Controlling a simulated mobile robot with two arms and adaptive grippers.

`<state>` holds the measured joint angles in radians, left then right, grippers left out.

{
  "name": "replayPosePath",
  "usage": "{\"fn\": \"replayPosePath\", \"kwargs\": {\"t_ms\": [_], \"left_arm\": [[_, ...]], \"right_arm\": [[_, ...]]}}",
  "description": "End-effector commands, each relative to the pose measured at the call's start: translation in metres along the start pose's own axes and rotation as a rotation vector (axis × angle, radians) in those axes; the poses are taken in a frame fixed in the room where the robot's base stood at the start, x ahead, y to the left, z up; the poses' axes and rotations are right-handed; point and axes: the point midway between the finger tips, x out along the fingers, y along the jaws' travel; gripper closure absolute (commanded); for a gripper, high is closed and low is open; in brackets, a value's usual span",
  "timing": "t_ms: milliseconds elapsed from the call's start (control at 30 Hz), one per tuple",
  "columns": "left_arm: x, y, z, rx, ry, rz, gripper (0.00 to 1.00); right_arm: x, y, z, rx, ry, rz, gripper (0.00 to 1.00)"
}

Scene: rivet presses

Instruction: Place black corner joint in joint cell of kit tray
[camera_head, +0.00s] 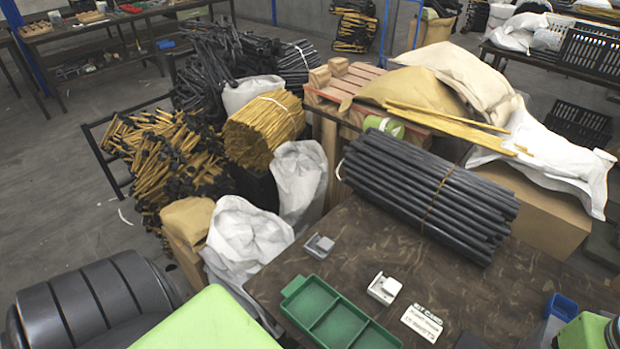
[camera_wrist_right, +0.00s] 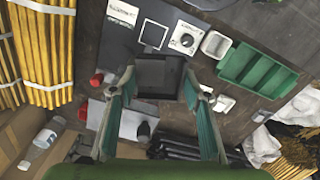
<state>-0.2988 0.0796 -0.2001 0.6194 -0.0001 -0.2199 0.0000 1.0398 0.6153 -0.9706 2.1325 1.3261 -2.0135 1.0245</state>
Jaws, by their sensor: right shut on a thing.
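The green kit tray (camera_head: 312,333) lies on the dark table at the bottom of the head view; the compartments that show look empty. It also shows at the right of the right wrist view (camera_wrist_right: 250,88). My left gripper is not in view.
A label card (camera_head: 421,323) and a blue bin (camera_head: 561,307) are to the right. A bundle of dark tubes (camera_head: 430,195) lies across the table's back.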

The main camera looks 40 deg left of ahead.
Motion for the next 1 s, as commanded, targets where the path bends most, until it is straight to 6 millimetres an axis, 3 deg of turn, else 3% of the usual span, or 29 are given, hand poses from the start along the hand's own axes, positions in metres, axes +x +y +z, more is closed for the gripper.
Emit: {"fn": "replayPosePath", "kwargs": {"t_ms": [333,600,733,1000], "left_arm": [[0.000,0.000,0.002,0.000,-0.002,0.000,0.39],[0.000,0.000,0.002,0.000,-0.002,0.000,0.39],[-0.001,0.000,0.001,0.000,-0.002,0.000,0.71],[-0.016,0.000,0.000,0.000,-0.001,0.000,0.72]], "right_arm": [[-0.056,0.062,0.000,0.312,0.004,0.002,0.76],[-0.056,0.060,0.000,0.300,0.005,0.006,0.76],[-0.057,0.060,0.000,0.303,0.004,0.005,0.76],[-0.070,0.060,0.001,0.308,0.001,-0.001,0.76]]}}
